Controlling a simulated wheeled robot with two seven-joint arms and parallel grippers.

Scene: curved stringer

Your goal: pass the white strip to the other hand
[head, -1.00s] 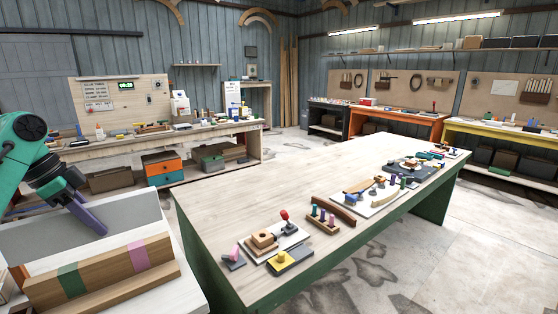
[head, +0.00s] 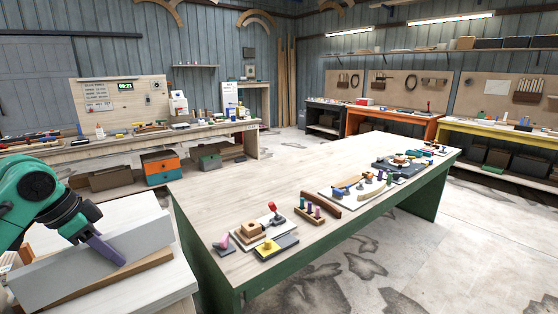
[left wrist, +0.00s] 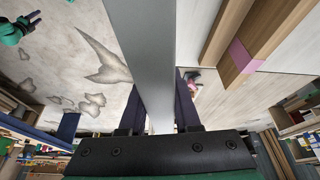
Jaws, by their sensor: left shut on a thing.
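The white strip is a long pale grey-white board (head: 60,275) in the head view, standing on edge above the near-left bench. My left gripper (head: 118,258) has its purple finger against the strip's face. In the left wrist view the strip (left wrist: 147,45) runs between both fingers of the left gripper (left wrist: 160,85), which is shut on it. My right gripper (left wrist: 33,18) seems to show as a green and purple part at the top left of the left wrist view. It is small there, apart from the strip, and its jaws are unclear.
A green-legged table (head: 225,190) with several small parts stands to the right; a floor gap lies between.

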